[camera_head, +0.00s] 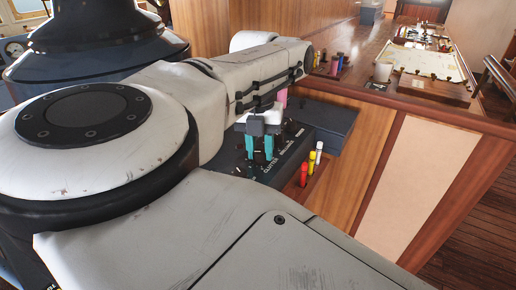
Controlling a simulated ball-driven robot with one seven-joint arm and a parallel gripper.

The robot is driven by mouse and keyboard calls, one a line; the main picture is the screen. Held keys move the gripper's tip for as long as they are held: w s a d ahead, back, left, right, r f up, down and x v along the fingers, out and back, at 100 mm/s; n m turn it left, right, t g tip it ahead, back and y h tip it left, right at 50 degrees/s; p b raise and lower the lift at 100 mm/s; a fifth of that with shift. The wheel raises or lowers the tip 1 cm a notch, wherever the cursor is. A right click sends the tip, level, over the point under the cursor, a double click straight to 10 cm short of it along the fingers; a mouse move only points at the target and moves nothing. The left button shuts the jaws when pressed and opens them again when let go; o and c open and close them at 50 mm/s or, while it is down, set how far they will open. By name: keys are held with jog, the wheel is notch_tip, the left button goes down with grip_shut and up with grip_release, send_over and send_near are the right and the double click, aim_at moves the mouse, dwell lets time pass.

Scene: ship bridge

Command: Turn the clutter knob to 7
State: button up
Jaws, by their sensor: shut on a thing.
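The dark control panel (285,165) lies on the wooden console, with small white markings and a label reading "CLUTTER" (270,166). My gripper (259,153) has teal fingers and points down at the panel just behind that label. It is shut on the clutter knob, which is mostly hidden between and behind the fingers. The number that the knob points to cannot be read from here.
Red (304,174), yellow (312,162) and white (319,152) markers stand right of the panel. A wooden counter (395,85) with a chart (430,62) and a mug (382,71) lies behind. My arm covers much of the left and front.

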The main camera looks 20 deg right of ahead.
jog(key=m, duration=0.4)
jog(key=shift+m, duration=0.3)
jog(key=m, duration=0.3)
jog(key=shift+m, duration=0.3)
jog(key=m, duration=0.4)
jog(key=shift+y, duration=0.3)
jog(key=shift+d+m, duration=0.1)
jog(key=shift+m, duration=2)
jog(key=o, duration=1.1)
jog(key=shift+c, duration=0.2)
